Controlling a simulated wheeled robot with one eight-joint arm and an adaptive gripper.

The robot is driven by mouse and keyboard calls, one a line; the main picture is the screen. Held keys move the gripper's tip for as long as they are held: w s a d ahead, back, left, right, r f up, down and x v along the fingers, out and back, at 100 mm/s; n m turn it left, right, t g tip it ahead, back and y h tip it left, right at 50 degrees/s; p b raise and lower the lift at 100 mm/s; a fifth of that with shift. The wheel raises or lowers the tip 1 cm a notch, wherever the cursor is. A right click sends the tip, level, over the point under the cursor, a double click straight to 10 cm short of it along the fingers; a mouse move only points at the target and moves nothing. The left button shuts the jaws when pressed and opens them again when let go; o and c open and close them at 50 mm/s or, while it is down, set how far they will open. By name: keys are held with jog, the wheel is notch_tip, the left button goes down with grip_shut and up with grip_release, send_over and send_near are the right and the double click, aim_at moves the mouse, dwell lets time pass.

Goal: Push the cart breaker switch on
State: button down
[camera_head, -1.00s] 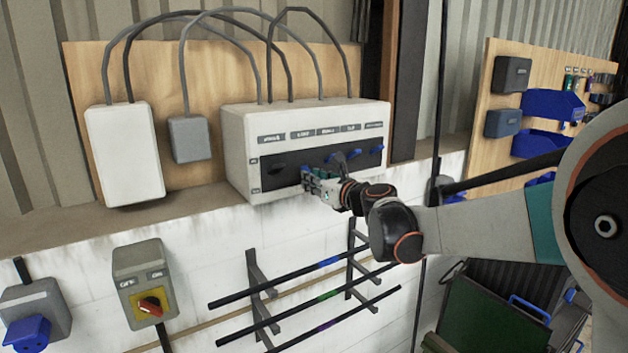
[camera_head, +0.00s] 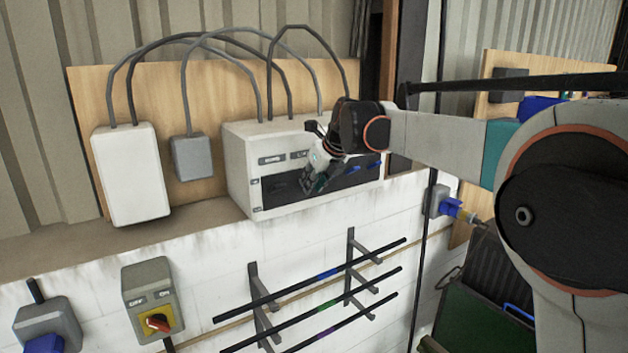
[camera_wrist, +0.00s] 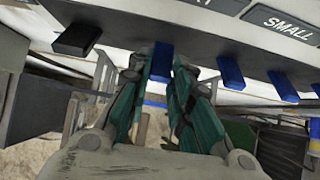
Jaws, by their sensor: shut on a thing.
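The breaker box (camera_head: 239,172) is a white case with a dark front strip on the back ledge. Its switch levers stick out in a row in the wrist view. The lever between my fingers is blue (camera_wrist: 161,62); a black lever (camera_wrist: 77,38) is left of it and several blue ones (camera_wrist: 231,72) are right. My gripper (camera_head: 313,186) points down at the dark strip, its teal fingers shut on the blue lever. A label reading SMALL (camera_wrist: 283,23) is further right. The label above the held lever is mostly cut off, so I cannot read CART.
A white box (camera_head: 130,178) and a small grey box (camera_head: 191,157) hang on the board to the left. Below the ledge are a rotary switch (camera_head: 155,322) and a rack of rods (camera_head: 320,283). A blue plug (camera_head: 450,209) is at right.

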jog(key=shift+w+a+r+g+h+p, duration=0.25)
jog(key=shift+r+g+h+p, duration=0.2)
jog(key=shift+g+p, duration=0.3)
jog(key=shift+w+a+r+g+h+p, duration=0.1)
jog(key=shift+w+r+g+h+p, duration=0.3)
jog(key=shift+g+p, duration=0.35)
jog(key=shift+s, duration=0.1)
jog(key=c, duration=1.4)
grip_release()
jog(key=shift+c, duration=0.2)
jog(key=v, duration=1.2)
jog(key=shift+a, duration=0.25)
